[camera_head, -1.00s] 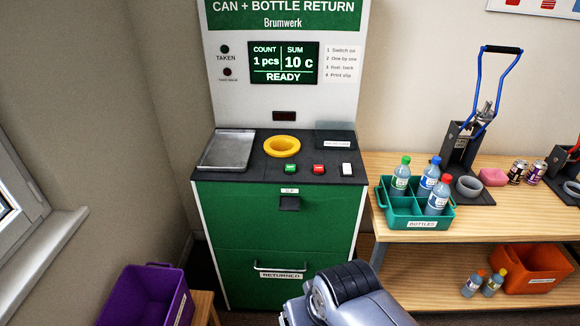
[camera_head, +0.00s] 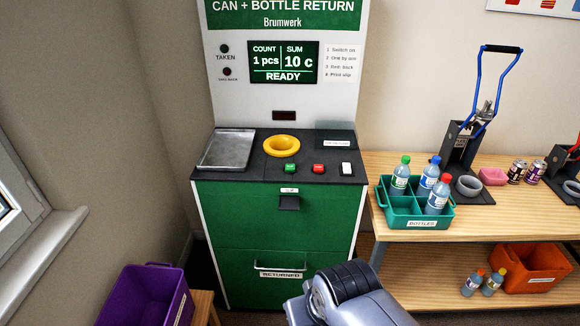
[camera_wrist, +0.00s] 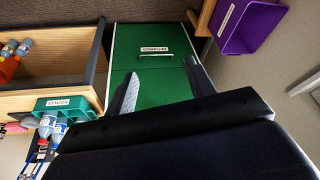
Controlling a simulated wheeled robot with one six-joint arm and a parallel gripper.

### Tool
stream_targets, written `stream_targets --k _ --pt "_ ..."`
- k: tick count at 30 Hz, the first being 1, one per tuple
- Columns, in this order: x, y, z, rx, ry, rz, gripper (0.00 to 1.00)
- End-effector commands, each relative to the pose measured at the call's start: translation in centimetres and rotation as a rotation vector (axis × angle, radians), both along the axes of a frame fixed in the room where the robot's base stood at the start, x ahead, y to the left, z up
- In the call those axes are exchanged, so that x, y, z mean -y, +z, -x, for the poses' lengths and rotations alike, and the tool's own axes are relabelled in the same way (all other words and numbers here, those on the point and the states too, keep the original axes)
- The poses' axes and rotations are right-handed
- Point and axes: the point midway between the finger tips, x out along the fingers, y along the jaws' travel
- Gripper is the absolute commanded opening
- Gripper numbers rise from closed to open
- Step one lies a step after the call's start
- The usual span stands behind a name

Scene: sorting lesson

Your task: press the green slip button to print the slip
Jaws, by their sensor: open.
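The green slip button (camera_head: 291,168) sits on the dark top of the green return machine (camera_head: 232,220), left of a red button (camera_head: 318,169) and a white switch (camera_head: 347,168). The screen (camera_head: 283,62) reads 1 pcs, 10 c, READY. A slip slot (camera_head: 289,202) is on the front below; no slip shows in it. My gripper (camera_wrist: 160,85) is open and empty in the wrist view, its fingers spread before the machine's green front. In the head view only part of my arm shows, low in front of the machine; the fingertips are hidden there.
A yellow ring (camera_head: 281,146) and a metal tray (camera_head: 228,150) are on the machine top. A teal bottle crate (camera_head: 409,229) stands on the wooden bench at right. A purple bin (camera_head: 150,297) is at lower left, an orange bin (camera_head: 541,268) on the lower shelf.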

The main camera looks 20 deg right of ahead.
Motion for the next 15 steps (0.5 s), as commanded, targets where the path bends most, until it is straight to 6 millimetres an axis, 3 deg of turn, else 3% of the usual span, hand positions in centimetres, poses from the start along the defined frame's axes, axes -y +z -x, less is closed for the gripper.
stream_targets --k 15 --pt "0.00 0.00 0.00 0.000 0.000 0.000 0.09"
